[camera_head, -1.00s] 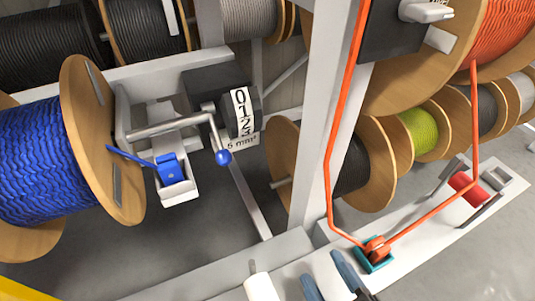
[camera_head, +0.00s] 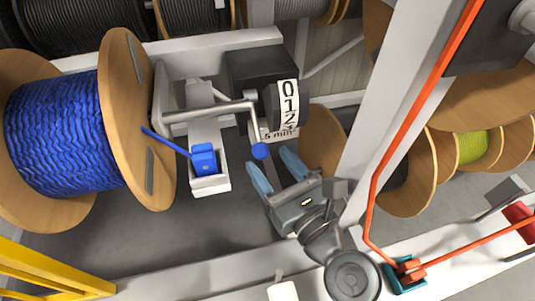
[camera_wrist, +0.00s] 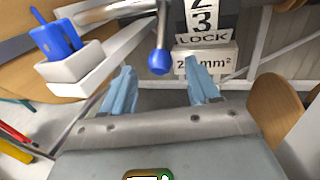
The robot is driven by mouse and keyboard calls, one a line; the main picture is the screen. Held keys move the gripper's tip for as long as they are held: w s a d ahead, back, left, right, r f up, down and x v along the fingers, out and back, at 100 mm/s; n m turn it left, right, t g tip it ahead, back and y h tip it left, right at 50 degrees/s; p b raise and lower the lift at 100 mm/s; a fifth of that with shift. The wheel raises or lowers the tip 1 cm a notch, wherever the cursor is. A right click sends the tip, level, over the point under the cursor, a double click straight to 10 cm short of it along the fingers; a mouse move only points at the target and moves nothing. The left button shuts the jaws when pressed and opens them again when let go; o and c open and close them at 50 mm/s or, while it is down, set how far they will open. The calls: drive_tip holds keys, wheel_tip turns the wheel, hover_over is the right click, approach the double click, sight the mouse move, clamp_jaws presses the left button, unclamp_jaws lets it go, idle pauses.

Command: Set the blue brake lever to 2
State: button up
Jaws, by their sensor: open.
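The blue brake lever is a grey bent arm with a blue ball knob (camera_head: 260,151), hanging beside the white number scale (camera_head: 287,107) marked 0, 1, 2, 3. In the wrist view the knob (camera_wrist: 159,62) hangs near the scale (camera_wrist: 205,20), where 3 and LOCK show. I cannot tell which mark the lever points at. My gripper (camera_head: 276,168) is open and empty, its pale blue fingers just below and right of the knob in the head view. In the wrist view the knob appears between and just beyond the fingertips (camera_wrist: 160,80).
A blue cable reel (camera_head: 65,140) stands left, its cable end running to a blue block (camera_head: 204,158) on a white bracket. A grey upright post (camera_head: 400,95) with orange cable stands right of my gripper. A yellow frame (camera_head: 45,270) is at lower left.

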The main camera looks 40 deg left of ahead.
sight(257, 131)
drive_tip(key=shift+x, duration=1.15)
clamp_jaws()
